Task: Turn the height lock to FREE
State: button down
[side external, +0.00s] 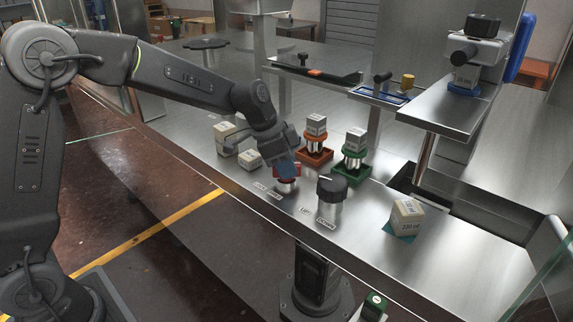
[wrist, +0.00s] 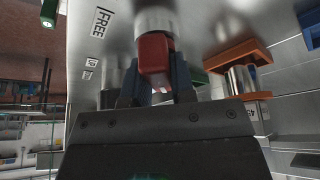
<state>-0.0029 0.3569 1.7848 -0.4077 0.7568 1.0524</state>
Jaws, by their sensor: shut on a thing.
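The height lock is a red knob (side external: 288,178) on a metal post at the front of the steel table. It also shows in the wrist view (wrist: 153,55). Two labels lie on the table to its left, FREE (side external: 275,195) and one reading LOCK (side external: 260,186); the FREE label (wrist: 100,22) is at the upper left in the wrist view. My gripper (side external: 284,166) is down over the knob, with a blue-dark finger on each side of the red part, shut on it. The fingers hide part of the knob, and I cannot tell which label it points to.
A black knob (side external: 331,188) with UP and DOWN labels stands close to the right. Orange (side external: 314,157) and green (side external: 350,170) trays with cartons on holders stand behind. Pale cartons (side external: 228,138) are to the left, and one carton (side external: 406,217) is at right.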

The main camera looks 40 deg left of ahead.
jog(key=shift+n, duration=0.3)
jog(key=n+t+y, duration=0.1)
jog(key=n, duration=0.3)
jog(key=shift+y, duration=0.3)
jog(key=n+y, duration=0.1)
jog(key=n, duration=0.3)
jog(key=shift+n+y, duration=0.4)
jog(key=n+y, duration=0.1)
jog(key=n, duration=0.3)
jog(key=shift+y, duration=0.4)
jog(key=shift+n+g+y, duration=0.5)
jog(key=shift+n, duration=1.7)
jog(key=c, duration=1)
grip_release()
jog(key=shift+o, duration=0.2)
